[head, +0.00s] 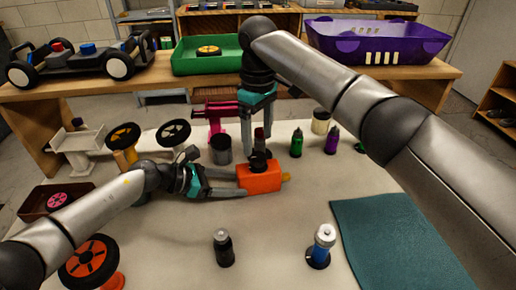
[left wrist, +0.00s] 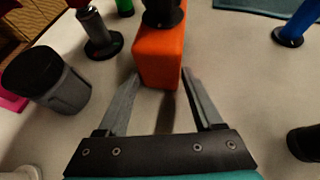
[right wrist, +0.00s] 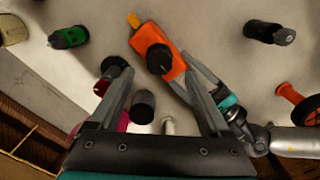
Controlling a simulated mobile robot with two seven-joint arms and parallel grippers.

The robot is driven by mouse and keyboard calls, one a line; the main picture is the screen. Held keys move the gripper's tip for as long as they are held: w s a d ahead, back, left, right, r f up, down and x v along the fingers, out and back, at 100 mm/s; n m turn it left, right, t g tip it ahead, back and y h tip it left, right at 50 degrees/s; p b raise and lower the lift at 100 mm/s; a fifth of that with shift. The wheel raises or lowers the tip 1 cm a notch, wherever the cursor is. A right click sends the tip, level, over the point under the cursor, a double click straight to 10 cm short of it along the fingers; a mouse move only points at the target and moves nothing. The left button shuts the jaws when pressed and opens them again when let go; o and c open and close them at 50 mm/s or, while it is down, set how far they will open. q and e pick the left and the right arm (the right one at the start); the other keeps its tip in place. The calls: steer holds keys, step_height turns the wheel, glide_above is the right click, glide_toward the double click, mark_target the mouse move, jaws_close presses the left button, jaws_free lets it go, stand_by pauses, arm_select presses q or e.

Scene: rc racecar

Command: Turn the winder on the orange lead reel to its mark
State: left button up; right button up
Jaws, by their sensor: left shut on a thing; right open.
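The orange lead reel (head: 262,181) stands on the pale table, an orange box with a black winder (head: 258,162) on top. A small yellow tab (right wrist: 134,20) sticks out of one end. My left gripper (head: 239,184) is shut on the reel's near end; in the left wrist view its fingers flank the orange body (left wrist: 160,62). My right gripper (head: 257,147) points down, open and empty, above and close to the winder. In the right wrist view the winder (right wrist: 160,58) lies between and beyond the fingertips, apart from them. I cannot make out the mark.
A grey cup (head: 220,150) and a magenta stand (head: 220,115) are behind the reel. Green (head: 297,143) and purple (head: 332,139) bottles stand to the right. A dark bottle (head: 223,248) and a blue one (head: 321,247) stand in front, beside a teal mat (head: 410,245).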

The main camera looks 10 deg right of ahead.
mark_target(258, 157)
step_height(258, 157, up, 7)
stand_by(0.3)
steer(key=shift+r, duration=0.1)
arm_select(q)
steer(key=o, duration=1.3)
steer(key=v, duration=1.1)
steer(key=shift+a, duration=0.1)
steer(key=shift+s+a+r, duration=0.2)
steer(key=shift+a, duration=0.15)
steer(key=shift+r, duration=0.1)
